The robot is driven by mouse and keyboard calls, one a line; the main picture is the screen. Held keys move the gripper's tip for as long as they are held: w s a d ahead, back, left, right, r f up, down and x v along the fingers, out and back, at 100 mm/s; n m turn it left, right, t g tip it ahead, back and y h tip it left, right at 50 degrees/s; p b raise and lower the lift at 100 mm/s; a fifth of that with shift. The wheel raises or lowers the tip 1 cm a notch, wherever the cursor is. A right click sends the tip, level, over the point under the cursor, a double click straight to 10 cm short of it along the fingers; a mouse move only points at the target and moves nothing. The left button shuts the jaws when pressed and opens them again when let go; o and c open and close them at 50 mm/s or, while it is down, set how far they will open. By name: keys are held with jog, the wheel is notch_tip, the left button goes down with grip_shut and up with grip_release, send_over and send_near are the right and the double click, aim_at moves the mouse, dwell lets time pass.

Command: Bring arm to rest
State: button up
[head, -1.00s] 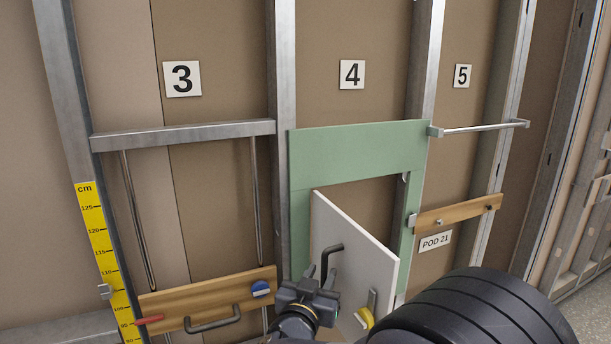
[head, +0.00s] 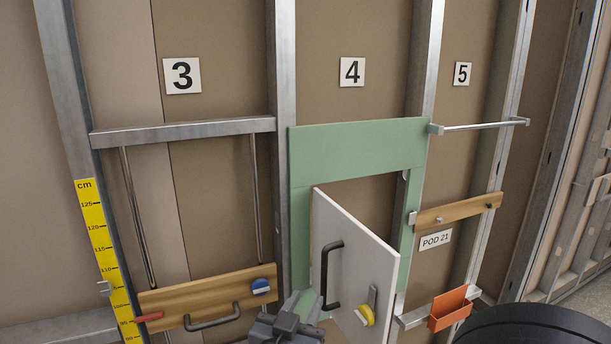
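My gripper (head: 290,318) shows at the bottom middle of the head view, left of the open white door (head: 352,262). It is cut off by the lower edge, and I cannot tell how its fingers stand. The door has a black handle (head: 327,275) and hangs open in the green panel (head: 355,147) below number 4. The gripper appears apart from the handle. A dark rounded part of my arm (head: 525,326) fills the bottom right corner.
A wooden board (head: 205,290) with a grey handle, a red lever and a blue knob is left of my gripper. An orange holder (head: 449,309) sits on a rail at right. A towel bar (head: 480,127) and a POD 21 label (head: 435,240) are above it.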

aim_at(323, 275)
jog(key=x, duration=1)
jog(key=shift+f+p, duration=0.1)
jog(key=shift+p, duration=0.3)
jog(key=shift+d+f+y+b, duration=0.15)
jog(key=shift+y+b, duration=0.15)
jog(key=shift+b, duration=0.15)
jog(key=shift+s+d+n, duration=0.1)
jog(key=shift+d+n, duration=0.05)
jog(key=shift+n, duration=0.15)
jog(key=shift+s+r+y, duration=0.1)
jog(key=shift+r+y, duration=0.1)
jog(key=shift+y, duration=0.1)
